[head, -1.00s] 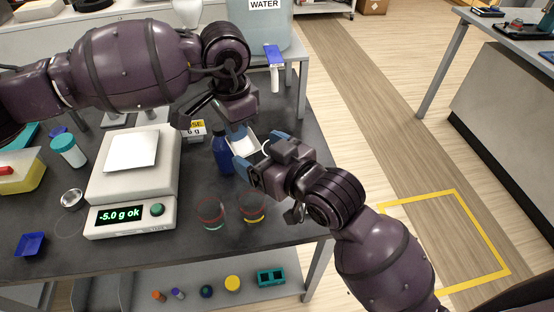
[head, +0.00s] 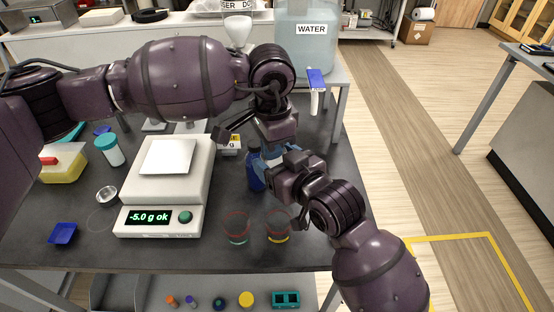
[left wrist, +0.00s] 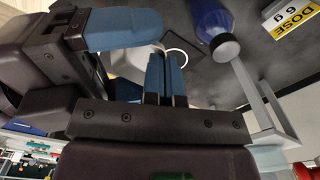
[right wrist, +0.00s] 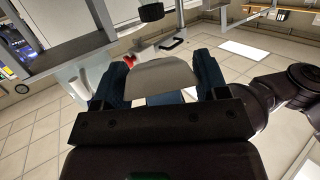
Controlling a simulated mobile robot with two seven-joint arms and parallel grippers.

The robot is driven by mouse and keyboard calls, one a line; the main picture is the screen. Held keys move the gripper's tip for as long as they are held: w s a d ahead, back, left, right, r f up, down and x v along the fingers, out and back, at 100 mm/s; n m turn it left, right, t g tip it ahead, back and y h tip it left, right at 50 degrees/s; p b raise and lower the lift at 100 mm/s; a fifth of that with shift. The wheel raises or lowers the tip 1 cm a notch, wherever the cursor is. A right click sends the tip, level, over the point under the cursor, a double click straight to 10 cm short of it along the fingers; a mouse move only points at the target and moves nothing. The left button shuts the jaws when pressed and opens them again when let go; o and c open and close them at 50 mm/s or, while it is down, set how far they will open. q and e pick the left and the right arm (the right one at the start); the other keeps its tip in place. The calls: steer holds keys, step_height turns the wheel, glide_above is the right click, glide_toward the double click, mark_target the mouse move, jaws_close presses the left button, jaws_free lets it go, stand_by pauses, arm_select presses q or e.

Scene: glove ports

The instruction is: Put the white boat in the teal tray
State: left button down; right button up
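A pale shape that looks like the white boat shows between the right gripper's spread fingers in the right wrist view (right wrist: 163,78). Part of it shows in the left wrist view (left wrist: 136,60); the arms mostly hide it in the head view. My left gripper (left wrist: 167,78) has its fingers close together, apparently on the boat's edge. My right gripper (right wrist: 163,82) has its fingers wide apart around the boat; I cannot tell if they touch it. The two grippers meet above the table's right part. The teal tray (head: 73,133) is at the far left, mostly hidden behind my left arm.
A scale (head: 165,190) reading -5.0 g stands mid-table, its pan empty. A blue bottle (head: 254,172) stands close to the grippers. Two glass beakers (head: 237,229) are at the front. A blue boat (head: 63,233), a small metal dish (head: 106,196) and a teal-lidded jar (head: 109,150) are left.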

arm_select(q)
steer(key=c, duration=1.7)
jaws_free()
arm_select(e)
steer(key=c, duration=0.5)
arm_select(q)
steer(key=o, duration=0.4)
